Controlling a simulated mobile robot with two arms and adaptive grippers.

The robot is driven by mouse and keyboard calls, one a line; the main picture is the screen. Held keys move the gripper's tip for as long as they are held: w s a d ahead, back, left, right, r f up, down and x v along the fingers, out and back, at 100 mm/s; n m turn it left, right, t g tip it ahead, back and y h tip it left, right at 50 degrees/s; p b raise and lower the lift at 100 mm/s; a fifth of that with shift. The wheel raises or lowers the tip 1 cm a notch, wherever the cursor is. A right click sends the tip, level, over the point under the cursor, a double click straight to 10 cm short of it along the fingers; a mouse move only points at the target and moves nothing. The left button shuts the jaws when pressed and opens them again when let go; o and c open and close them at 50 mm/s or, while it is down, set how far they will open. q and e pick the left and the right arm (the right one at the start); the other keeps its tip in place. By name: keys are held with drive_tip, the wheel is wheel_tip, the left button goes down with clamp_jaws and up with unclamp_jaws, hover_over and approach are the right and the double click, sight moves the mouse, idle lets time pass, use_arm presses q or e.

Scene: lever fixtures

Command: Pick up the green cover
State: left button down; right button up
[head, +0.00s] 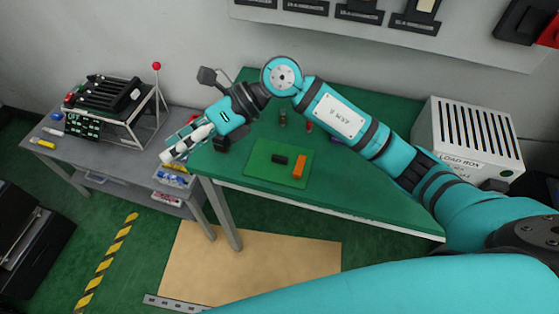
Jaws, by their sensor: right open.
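No separate part clearly reads as the green cover. A flat green square mat (258,171) lies on the green-topped table, with a small black block (280,159) and an orange block (300,167) on it. My right gripper (168,157) is open, above the left edge of the table near the gap to the grey bench. It is left of the mat and apart from it. I see nothing held between its fingers. My left gripper is not in view.
A grey bench (57,153) at left carries a rack of black levers (105,95) with a green panel and a red-ball rod. Small bins (172,180) sit at its right end. A white vented load box (465,140) stands at right. The table's front right is clear.

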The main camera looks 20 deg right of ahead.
drive_tip(key=w+d+f+n+t+h, duration=0.1)
drive_tip(key=w+d+f+h, duration=0.35)
drive_tip(key=d+h, duration=0.35)
drive_tip(key=h+p, duration=0.4)
drive_tip(key=h, duration=0.1)
hover_over(280, 157)
drive_tip(key=shift+m+t, duration=0.3)
drive_tip(key=shift+m, duration=0.1)
wheel_tip(280, 157, down, 12)
drive_tip(key=shift+w+r, duration=0.1)
drive_tip(key=f+p, duration=0.2)
drive_tip(key=f, duration=0.2)
drive_tip(key=shift+s, duration=0.2)
drive_tip(key=shift+f+p, duration=0.3)
drive_tip(key=shift+f, duration=0.35)
clamp_jaws()
drive_tip(key=shift+w, duration=0.1)
